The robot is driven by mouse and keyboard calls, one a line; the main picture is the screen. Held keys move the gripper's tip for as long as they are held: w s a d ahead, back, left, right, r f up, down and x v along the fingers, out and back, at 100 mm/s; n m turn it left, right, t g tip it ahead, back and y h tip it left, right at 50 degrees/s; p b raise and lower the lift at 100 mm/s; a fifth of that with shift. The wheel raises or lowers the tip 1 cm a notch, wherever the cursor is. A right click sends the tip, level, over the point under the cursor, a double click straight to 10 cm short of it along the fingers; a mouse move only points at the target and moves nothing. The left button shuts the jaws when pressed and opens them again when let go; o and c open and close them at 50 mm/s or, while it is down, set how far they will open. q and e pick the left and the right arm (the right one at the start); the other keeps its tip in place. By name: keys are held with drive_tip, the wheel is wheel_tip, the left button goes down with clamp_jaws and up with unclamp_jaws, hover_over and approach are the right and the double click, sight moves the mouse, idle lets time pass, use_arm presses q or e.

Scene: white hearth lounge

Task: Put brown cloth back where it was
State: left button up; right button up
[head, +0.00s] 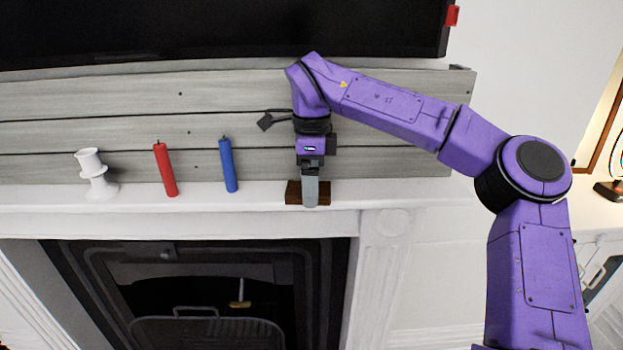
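A small dark brown item (293,193), which looks like the folded brown cloth, is on the white mantel shelf (255,200). My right gripper (310,192) points down directly in front of its middle and hides that part. The brown shows on both sides of the grey fingers. The fingers are seen edge-on, so I cannot tell whether they are open or shut on it, or whether the item rests on the shelf or is held just above it. My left gripper is not in view.
Grey planks back the shelf, with a black screen (220,25) above. The mantel right of the brown item is clear. A dark fireplace (200,290) is below.

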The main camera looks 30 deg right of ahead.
drive_tip(key=shift+f+b, duration=0.25)
drive_tip(key=shift+b, duration=0.25)
wheel_tip(320, 180, up, 11)
drive_tip(key=p, duration=0.2)
drive_tip(key=shift+a, duration=0.25)
